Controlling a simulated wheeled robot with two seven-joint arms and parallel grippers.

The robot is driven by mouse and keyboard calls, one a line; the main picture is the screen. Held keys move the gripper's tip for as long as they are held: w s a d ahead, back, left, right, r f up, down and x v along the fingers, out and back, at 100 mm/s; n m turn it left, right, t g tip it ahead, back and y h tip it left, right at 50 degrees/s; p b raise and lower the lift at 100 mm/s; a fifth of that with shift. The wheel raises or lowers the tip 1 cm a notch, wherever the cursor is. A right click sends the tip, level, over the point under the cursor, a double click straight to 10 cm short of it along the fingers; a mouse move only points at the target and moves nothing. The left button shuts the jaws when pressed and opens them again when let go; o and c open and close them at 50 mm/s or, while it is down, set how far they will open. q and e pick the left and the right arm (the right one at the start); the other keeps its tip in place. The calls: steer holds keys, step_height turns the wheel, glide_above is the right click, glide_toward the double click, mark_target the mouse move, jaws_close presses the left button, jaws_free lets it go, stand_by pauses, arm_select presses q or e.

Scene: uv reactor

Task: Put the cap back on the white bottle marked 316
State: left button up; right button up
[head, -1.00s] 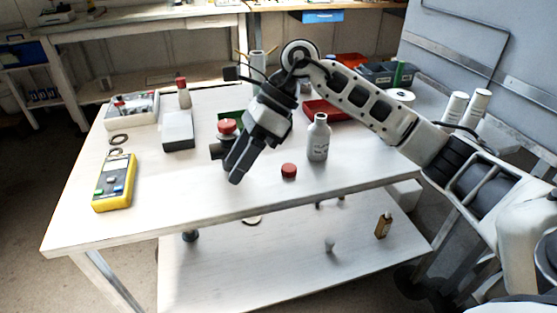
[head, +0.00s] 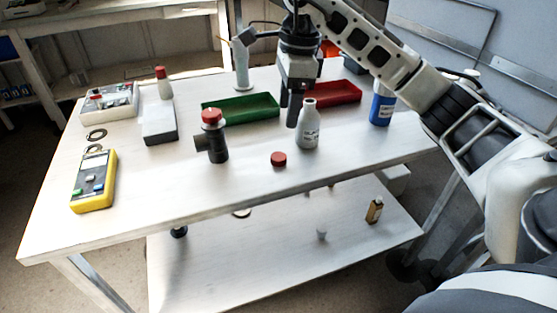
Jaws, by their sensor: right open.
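A white-grey bottle (head: 308,128) stands upright and uncapped on the white table (head: 240,182), right of the middle. Its label is too small to read. A red cap (head: 278,159) lies on the table to the left of the bottle and nearer the front edge. My right gripper (head: 289,112) points downward just left of the bottle's neck, behind the cap. It is open and empty; whether it touches the bottle I cannot tell. My left gripper is not in view.
A dark fitting with a red top (head: 212,138) stands left of the cap. Behind are a green tray (head: 240,107), a red tray (head: 345,93) and a blue bottle (head: 382,107). A yellow meter (head: 93,182) lies at left. The front middle of the table is clear.

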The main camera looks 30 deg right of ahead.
glide_above(279, 156)
steer(key=d, duration=0.1)
step_height(279, 156, down, 6)
steer(key=shift+s+d+r, duration=0.1)
steer(key=shift+r, duration=0.1)
steer(key=f, duration=0.2)
steer(key=a+f, duration=0.1)
steer(key=f, duration=0.1)
steer(key=shift+f, duration=0.6)
steer(key=c, duration=1.1)
